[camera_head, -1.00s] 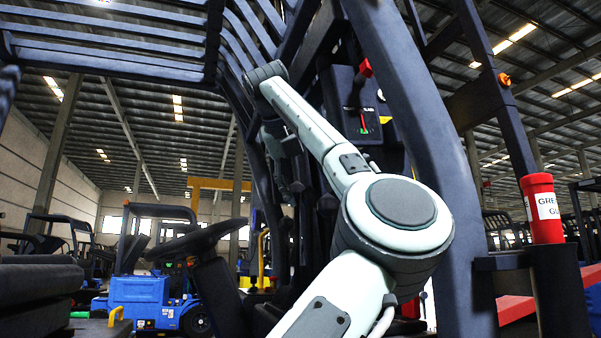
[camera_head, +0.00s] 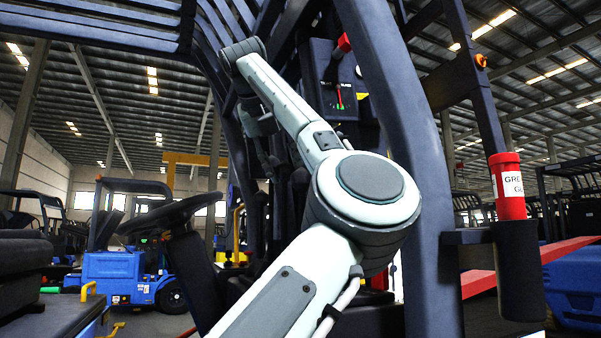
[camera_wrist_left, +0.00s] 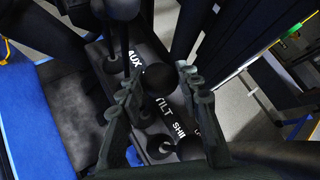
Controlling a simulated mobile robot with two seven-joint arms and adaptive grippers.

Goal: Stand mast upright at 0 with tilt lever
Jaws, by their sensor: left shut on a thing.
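In the left wrist view, a black ball knob (camera_wrist_left: 160,78) stands beside the white lettering "TILT" on a dark lever panel (camera_wrist_left: 147,47). My left gripper (camera_wrist_left: 158,92) has its two fingers on either side of this knob and is shut on it. In the head view, the left gripper (camera_head: 271,168) is small and dark below the bent forearm, and the knob is not clear there. A dark gauge panel (camera_head: 325,80) with a red needle and a green mark (camera_head: 340,104) shows above the arm; its scale is too small to read. I cannot clearly pick out the mast among the dark uprights.
Other black knobs (camera_wrist_left: 123,9) crowd the gripper, one by "AUX". A steering wheel (camera_head: 172,214) is left of the arm. A thick dark pillar (camera_head: 397,115) rises close behind the elbow. A red canister (camera_head: 508,188) stands at right; a blue truck (camera_head: 118,277) is farther back.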

